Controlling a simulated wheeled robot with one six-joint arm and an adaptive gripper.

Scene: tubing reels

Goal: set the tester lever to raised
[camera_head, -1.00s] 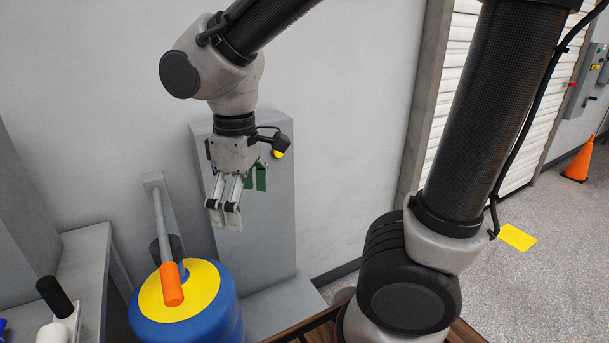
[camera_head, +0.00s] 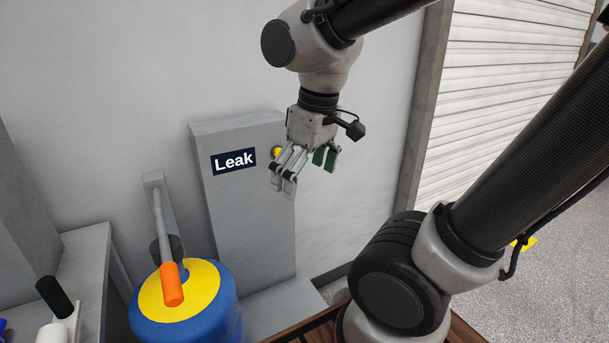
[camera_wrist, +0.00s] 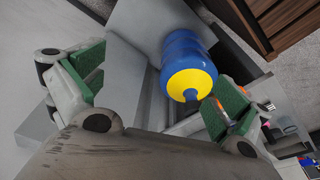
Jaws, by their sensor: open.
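The tester is a tall grey cabinet (camera_head: 245,220) against the wall with a dark "Leak" sign (camera_head: 233,162). To its left, a lever with a grey rod and an orange grip (camera_head: 172,285) runs from a grey post (camera_head: 153,181). The grip shows in front of the yellow face of a blue reel-like drum (camera_head: 225,312). Whether the lever counts as raised or lowered I cannot tell. My gripper (camera_head: 305,172) is open and empty, pointing down near the cabinet's upper right, well apart from the grip. The wrist view shows its green-padded fingers (camera_wrist: 157,90) spread.
A yellow round part (camera_head: 277,152) sits on the cabinet beside my fingers. A black-handled item (camera_head: 54,296) stands on the grey bench at left. A brown wooden surface (camera_wrist: 280,25) shows in the wrist view. A roller shutter (camera_head: 505,110) is at right. Open floor lies there.

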